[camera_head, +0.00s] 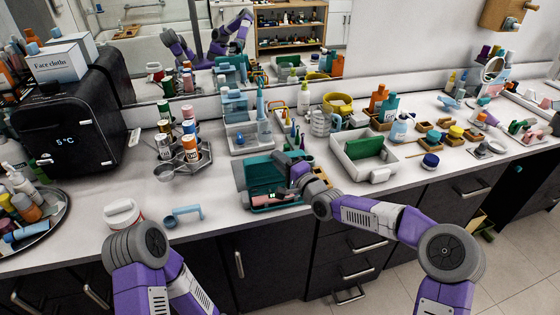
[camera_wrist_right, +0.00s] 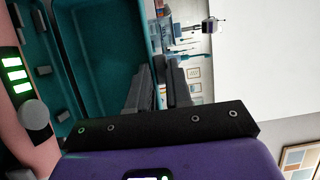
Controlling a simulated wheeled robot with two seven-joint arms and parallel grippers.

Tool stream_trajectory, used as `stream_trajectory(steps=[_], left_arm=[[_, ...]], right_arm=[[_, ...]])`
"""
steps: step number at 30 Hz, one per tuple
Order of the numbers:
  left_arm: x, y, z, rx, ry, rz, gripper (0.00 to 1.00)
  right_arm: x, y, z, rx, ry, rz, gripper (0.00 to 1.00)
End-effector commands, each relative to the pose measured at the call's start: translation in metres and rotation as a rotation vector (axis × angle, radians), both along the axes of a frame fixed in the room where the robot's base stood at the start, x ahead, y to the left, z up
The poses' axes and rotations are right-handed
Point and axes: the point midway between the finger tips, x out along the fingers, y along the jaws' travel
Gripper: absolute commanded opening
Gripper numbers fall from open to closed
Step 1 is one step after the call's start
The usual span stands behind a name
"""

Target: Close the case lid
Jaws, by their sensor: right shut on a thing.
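The teal case (camera_head: 262,172) stands open near the counter's front edge in the head view, its lid raised at the back. In the right wrist view its teal hollow shell (camera_wrist_right: 95,45) fills the upper left. My right gripper (camera_head: 299,184) is at the case's right side. In the wrist view its dark fingers (camera_wrist_right: 167,88) are close together, shut at the teal shell's edge, which I take to be the lid; the contact is partly hidden. A pink item with green lights (camera_wrist_right: 18,85) lies beside the shell. My left arm shows at bottom left, its gripper out of frame.
A rack of small bottles (camera_head: 188,152), a light blue clip-like item (camera_head: 184,215) and a white jar (camera_head: 122,213) are to the left. Bottles crowd behind. Some counter between rack and case is clear.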

Motion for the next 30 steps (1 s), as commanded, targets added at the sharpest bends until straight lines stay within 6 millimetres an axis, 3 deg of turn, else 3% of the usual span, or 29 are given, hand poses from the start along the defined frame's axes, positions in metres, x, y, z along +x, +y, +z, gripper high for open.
stream_trajectory(steps=[22, 23, 24, 27, 30], left_arm=[[-0.0001, -0.0001, -0.0001, 0.0, 0.0, 0.0, 0.55], [-0.0001, -0.0001, -0.0001, 0.0, 0.0, 0.0, 0.55], [-0.0001, -0.0001, -0.0001, 0.0, 0.0, 0.0, 0.55], [-0.0001, -0.0001, -0.0001, 0.0, 0.0, 0.0, 0.55], [-0.0001, -0.0001, -0.0001, 0.0, 0.0, 0.0, 0.55]], right_arm=[[-0.0001, 0.0004, 0.0008, 0.001, -0.002, 0.0, 0.0], [-0.0001, 0.0004, 0.0008, 0.001, -0.002, 0.0, 0.21], [-0.0001, 0.0004, 0.0008, 0.001, -0.002, 0.0, 0.27], [0.0, 0.0004, 0.0007, 0.001, -0.002, 0.0, 0.42], [0.0, 0.0003, 0.0005, 0.001, -0.001, 0.0, 0.44]])
